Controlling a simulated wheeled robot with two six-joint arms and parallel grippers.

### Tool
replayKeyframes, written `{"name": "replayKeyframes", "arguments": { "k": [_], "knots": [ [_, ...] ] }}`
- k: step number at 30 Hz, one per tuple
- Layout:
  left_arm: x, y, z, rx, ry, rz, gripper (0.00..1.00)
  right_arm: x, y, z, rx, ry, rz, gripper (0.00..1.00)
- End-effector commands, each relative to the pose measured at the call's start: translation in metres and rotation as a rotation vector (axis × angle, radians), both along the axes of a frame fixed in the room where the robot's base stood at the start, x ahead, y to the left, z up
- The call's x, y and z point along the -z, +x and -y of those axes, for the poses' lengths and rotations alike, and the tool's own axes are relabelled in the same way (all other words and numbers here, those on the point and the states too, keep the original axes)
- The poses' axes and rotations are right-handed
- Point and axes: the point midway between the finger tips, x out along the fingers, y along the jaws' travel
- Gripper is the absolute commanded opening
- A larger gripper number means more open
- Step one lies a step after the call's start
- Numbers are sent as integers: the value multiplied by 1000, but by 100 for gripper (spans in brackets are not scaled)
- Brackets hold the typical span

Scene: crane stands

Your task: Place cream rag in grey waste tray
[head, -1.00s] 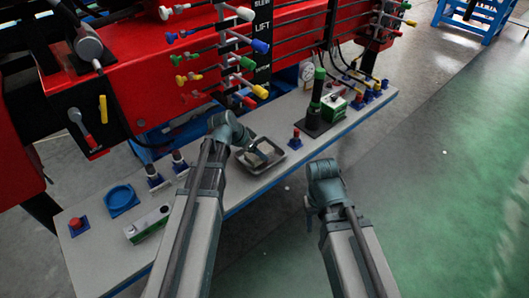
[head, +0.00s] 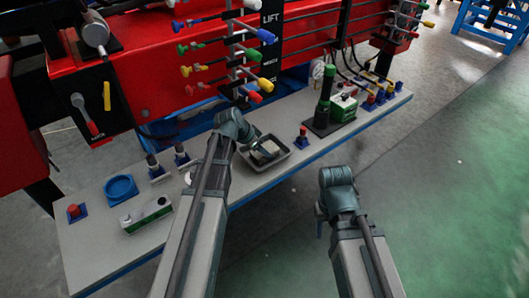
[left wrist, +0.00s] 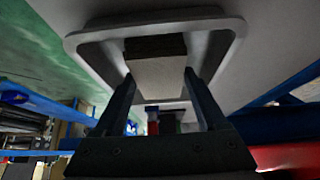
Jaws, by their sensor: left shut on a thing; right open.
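The grey waste tray (head: 285,162) sits on the light shelf, just right of my left wrist in the head view. It also shows in the left wrist view (left wrist: 232,25). The cream rag (head: 269,147) is within the tray's outline; whether it rests on the tray floor is unclear. My left gripper (head: 259,153) reaches over the tray's near left part. In the left wrist view, the rag (left wrist: 158,78) is between its two fingers, which are shut on it. My right gripper (head: 320,222) is open and empty, off the shelf's front edge, partly hidden by its wrist.
A red button (head: 302,138) and a dark stand with a green-topped post (head: 325,95) are right of the tray. A blue ring dish (head: 120,188) and a green-and-white box (head: 147,214) are left. The red machine with coloured levers (head: 190,80) rises behind. Open floor lies at right.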

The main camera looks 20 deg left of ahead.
Motion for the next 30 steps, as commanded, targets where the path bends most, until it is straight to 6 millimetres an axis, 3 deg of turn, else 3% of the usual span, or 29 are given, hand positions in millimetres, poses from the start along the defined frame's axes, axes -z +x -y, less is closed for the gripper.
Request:
{"name": "replayKeyframes", "arguments": {
  "k": [6, 7, 11, 22, 30],
  "knots": [
    [4, 0, 0, 0, 0, 0, 30, 4, 0, 0, 0, 0, 0, 50],
    [3, 0, 0, 0, 0, 0, 76, 3, 0, 0, 0, 0, 0, 50],
    [2, 0, 0, 0, 0, 0, 99, 2, 0, 0, 0, 0, 0, 50],
    [-1, 0, 0, 0, 0, 0, 100, -1, 0, 0, 0, 0, 0, 50],
    [-23, -10, -6, 0, 0, 0, 100, -23, 0, 0, 0, 0, 0, 50]
  ]
}}
